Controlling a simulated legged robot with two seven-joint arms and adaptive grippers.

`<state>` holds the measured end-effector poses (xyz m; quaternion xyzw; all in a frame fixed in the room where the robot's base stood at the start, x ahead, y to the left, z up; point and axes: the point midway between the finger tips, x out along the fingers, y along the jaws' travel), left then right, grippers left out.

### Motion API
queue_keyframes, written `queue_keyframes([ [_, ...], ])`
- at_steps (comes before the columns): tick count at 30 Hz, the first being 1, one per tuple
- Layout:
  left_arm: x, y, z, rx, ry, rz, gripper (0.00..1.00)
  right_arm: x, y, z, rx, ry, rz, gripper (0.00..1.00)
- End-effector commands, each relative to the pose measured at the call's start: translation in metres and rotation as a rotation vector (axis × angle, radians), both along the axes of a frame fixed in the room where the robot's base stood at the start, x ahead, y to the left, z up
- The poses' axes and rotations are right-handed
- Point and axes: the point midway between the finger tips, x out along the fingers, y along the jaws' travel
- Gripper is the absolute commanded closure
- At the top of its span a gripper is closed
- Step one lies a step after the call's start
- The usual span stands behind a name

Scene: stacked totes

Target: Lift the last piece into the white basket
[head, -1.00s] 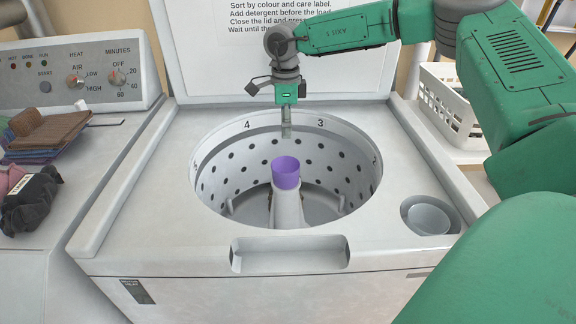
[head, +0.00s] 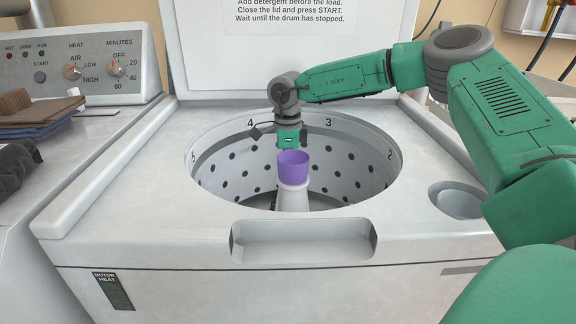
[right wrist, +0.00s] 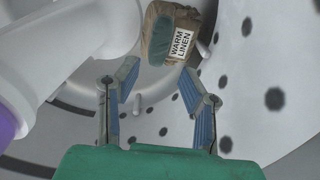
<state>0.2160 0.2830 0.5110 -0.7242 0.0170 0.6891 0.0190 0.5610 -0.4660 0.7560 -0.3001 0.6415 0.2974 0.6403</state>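The last piece is a folded brown and green cloth bundle (right wrist: 170,38) with a tag reading "WARM LINEN". It lies low in the washer drum in the right wrist view, and the head view does not show it. My right gripper (right wrist: 159,74) is open, with its two blue-padded fingers apart on the near side of the bundle and nothing between them. In the head view my right gripper (head: 288,146) reaches down into the drum, its fingers hidden behind the purple-topped post. The white basket is not clearly visible now. My left gripper is not in view.
The white central post with its purple cap (head: 293,164) stands close to my right gripper. The perforated drum wall (head: 352,170) and round opening rim surround it. The raised lid (head: 290,60) stands behind. Folded cloths (head: 38,112) lie on the left machine.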

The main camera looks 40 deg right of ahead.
Motion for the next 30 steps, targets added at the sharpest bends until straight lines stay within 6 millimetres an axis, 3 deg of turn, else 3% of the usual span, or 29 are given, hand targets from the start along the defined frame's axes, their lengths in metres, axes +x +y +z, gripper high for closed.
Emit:
queue_keyframes([
  [1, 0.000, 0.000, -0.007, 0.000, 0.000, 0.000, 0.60, -0.001, -0.001, -0.015, 0.000, 0.004, -0.002, 0.64],
  [6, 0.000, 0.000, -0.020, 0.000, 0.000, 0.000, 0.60, -0.001, -0.002, -0.050, 0.000, 0.005, -0.002, 0.64],
  [15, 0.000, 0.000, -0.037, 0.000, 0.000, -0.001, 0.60, -0.001, -0.001, -0.097, -0.003, 0.003, -0.001, 0.64],
  [21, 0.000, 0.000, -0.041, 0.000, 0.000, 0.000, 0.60, -0.001, -0.001, -0.109, -0.001, 0.000, -0.001, 0.64],
  [30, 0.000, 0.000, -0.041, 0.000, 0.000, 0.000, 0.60, -0.001, -0.002, -0.110, 0.000, 0.000, -0.002, 0.64],
])
